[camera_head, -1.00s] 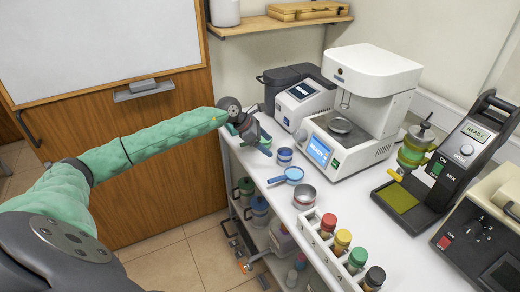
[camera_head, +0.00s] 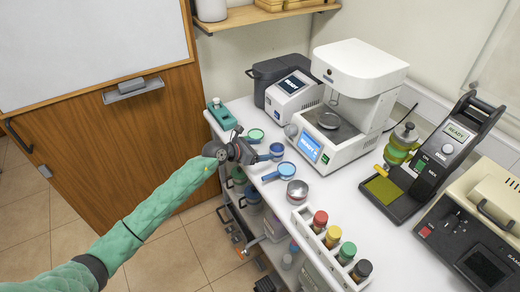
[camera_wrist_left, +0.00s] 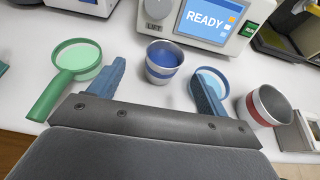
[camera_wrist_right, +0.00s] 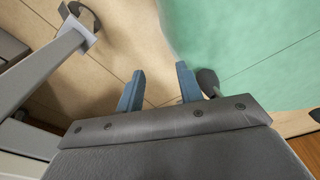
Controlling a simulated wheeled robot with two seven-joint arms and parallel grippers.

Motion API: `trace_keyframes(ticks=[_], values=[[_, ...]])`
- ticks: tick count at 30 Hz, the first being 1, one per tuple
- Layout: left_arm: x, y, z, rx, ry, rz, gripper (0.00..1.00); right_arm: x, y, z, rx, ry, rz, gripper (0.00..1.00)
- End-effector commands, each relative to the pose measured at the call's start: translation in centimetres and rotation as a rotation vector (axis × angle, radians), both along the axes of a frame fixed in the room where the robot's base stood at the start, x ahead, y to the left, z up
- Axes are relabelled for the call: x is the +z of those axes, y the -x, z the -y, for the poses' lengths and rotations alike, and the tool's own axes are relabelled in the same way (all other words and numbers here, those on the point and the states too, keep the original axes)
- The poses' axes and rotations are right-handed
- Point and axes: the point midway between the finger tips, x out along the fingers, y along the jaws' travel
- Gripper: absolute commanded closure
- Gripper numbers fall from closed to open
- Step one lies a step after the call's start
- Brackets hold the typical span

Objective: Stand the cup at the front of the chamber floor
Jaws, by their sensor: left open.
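A small metal cup with a blue band (camera_head: 277,150) stands upright on the bench in front of a white machine (camera_head: 362,75). A second metal cup, with a red band (camera_wrist_left: 262,105), stands nearer the rack. My left gripper (camera_head: 264,150) is open and empty, low at the bench edge. In the left wrist view the blue-banded cup (camera_wrist_left: 163,62) shows beyond and between the fingers, apart from them. My right gripper (camera_wrist_right: 161,86) is open and empty over the floor.
A white rack (camera_head: 325,240) holds several coloured-cap bottles. A green device (camera_head: 220,113) stands at the far-left corner.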

Motion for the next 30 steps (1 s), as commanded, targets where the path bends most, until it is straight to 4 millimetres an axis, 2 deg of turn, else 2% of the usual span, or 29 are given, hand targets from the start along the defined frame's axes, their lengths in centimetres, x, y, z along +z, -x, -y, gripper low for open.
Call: trace_keyframes(ticks=[17, 23, 30], values=[[-1.8, -2.1, 3.9, 0.000, 0.005, 0.002, 0.23, -0.2, -2.6, -0.5, 0.000, -0.003, 0.019, 0.64], [-3.0, -3.4, 6.1, 0.001, 0.005, 0.002, 0.23, -0.2, -4.7, -0.9, 0.000, -0.005, 0.034, 0.64], [-3.0, -3.7, 6.4, 0.001, 0.002, 0.002, 0.23, 0.1, -5.3, -1.0, -0.001, -0.006, 0.035, 0.64]])
